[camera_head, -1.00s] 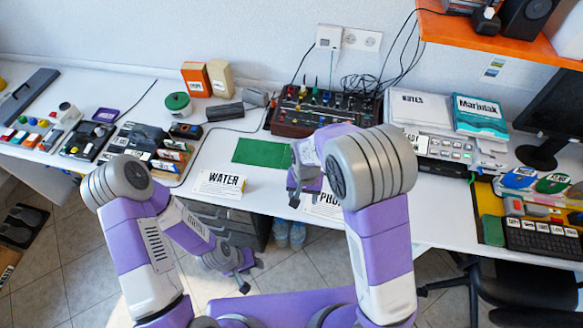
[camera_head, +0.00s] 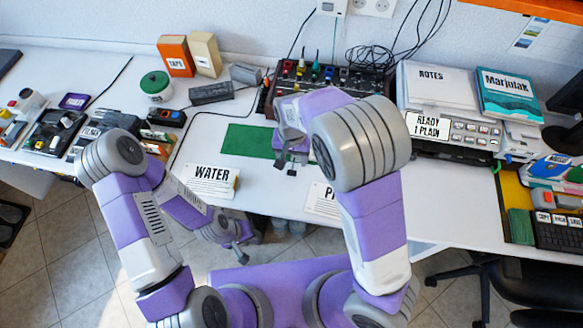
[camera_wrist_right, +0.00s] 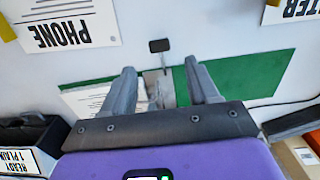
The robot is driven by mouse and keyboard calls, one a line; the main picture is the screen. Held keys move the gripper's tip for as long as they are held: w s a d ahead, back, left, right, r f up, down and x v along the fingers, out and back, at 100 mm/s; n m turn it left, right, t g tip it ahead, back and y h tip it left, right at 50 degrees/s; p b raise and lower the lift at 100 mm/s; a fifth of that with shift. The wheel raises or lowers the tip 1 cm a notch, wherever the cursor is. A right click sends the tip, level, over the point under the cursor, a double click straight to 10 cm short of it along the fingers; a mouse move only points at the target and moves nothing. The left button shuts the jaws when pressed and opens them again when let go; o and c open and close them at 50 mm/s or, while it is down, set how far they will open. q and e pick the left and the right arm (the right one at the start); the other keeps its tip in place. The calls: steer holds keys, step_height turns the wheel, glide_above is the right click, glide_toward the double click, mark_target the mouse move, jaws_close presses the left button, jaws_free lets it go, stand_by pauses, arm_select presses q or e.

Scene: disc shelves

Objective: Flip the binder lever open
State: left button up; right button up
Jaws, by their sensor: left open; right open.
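My right gripper (camera_head: 290,160) is over the table at the right end of the green mat (camera_head: 245,141). In the right wrist view its two grey fingers (camera_wrist_right: 162,85) are open, one on each side of a metal lever mechanism (camera_wrist_right: 160,88). A thin metal stem there ends in a small black tab (camera_wrist_right: 160,46), just beyond the fingertips. I cannot tell whether the fingers touch the lever. White printed paper (camera_wrist_right: 85,99) lies beside the mechanism. In the head view my right arm hides most of this. My left gripper (camera_head: 240,256) is open and empty in front of the table edge.
A WATER card (camera_head: 210,180) and a PHONE card (camera_head: 322,200) lie near the front edge. A mixer panel (camera_head: 325,88) stands behind the mat.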

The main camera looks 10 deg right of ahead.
mark_target(292, 171)
step_height(292, 171, down, 7)
steer(key=shift+r+b, duration=0.15)
steer(key=shift+b, duration=0.95)
jaws_close()
